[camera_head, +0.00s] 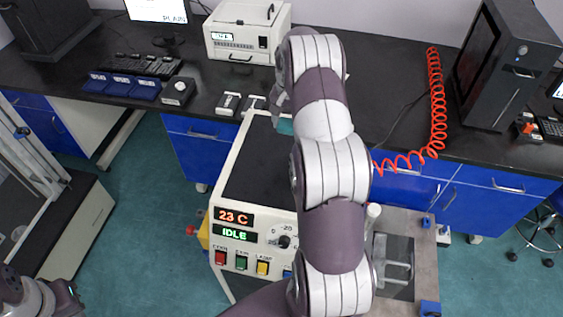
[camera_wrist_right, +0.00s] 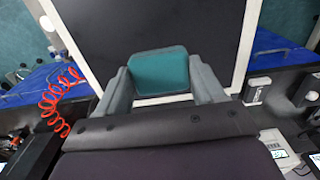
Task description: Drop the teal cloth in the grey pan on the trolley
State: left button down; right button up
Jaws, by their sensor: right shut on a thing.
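The teal cloth (camera_wrist_right: 160,72) sits between the two grey fingers of my right gripper (camera_wrist_right: 163,88), which is shut on it. In the head view a small teal patch of the cloth (camera_head: 285,125) shows beside my right arm, above the dark top of the white-framed machine. My right gripper (camera_head: 276,100) is mostly hidden behind the arm there. My left gripper is not in view.
The machine with a 23 C readout (camera_head: 235,217) stands in the middle. The black bench (camera_head: 390,60) runs behind, holding a white instrument (camera_head: 245,32), a red coiled hose (camera_head: 437,95) and a black tower (camera_head: 500,65).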

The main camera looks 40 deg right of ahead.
jog(key=p, duration=0.4)
send_over(264, 173)
notch_tip(264, 173, down, 6)
jog(key=shift+d+r, duration=0.1)
jog(key=shift+d, duration=0.05)
jog(key=f, duration=0.1)
jog(key=f+p, duration=0.1)
jog(key=f, duration=0.1)
jog(key=f+p, duration=0.1)
jog(key=shift+s+a+f, duration=0.15)
jog(key=shift+a+f, duration=0.1)
jog(key=shift+f, duration=0.35)
jog(key=o, duration=1)
